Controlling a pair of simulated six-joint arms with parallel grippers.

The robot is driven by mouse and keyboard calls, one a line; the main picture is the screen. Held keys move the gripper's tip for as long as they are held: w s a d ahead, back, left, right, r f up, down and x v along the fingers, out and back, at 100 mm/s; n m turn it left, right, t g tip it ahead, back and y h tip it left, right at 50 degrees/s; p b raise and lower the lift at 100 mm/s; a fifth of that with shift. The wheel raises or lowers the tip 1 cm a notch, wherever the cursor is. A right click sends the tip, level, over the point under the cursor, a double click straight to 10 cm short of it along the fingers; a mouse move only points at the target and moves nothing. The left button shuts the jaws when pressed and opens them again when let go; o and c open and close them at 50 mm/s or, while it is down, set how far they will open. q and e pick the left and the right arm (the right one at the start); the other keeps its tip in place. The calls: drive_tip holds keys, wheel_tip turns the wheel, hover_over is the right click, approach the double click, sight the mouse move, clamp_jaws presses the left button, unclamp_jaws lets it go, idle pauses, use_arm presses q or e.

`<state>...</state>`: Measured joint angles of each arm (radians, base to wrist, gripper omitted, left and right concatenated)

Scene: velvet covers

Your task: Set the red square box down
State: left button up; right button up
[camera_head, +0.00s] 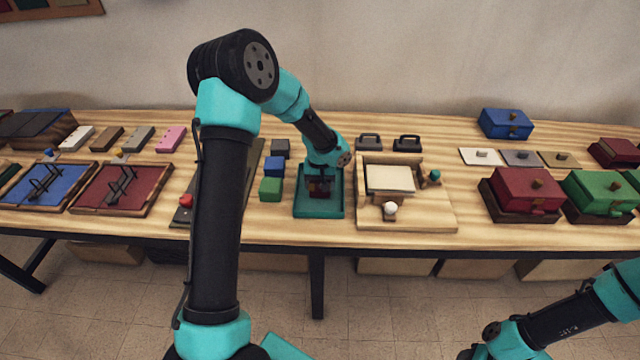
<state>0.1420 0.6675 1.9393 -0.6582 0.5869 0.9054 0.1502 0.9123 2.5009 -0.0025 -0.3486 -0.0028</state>
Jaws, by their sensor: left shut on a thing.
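My left gripper (320,186) is shut on the small red square box (319,190) and points down over the teal tray (318,212) at mid-table. The box is mostly hidden by the fingers and wrist. I cannot tell whether it touches the tray floor. My right arm shows in the lower right corner, below the table's front edge. Its gripper is out of the frame.
A green cube (270,189), a blue cube (275,165) and a grey cube (280,148) stand just left of the tray. A wooden fixture with a cream pad (390,178) stands close on its right. Red (527,190) and green drawer boxes stand further right.

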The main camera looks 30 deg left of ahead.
use_arm(q)
drive_tip(key=shift+f, duration=0.25)
drive_tip(key=o, duration=1)
wheel_tip(320, 180, up, 12)
drive_tip(key=shift+r, duration=0.15)
idle(0.7)
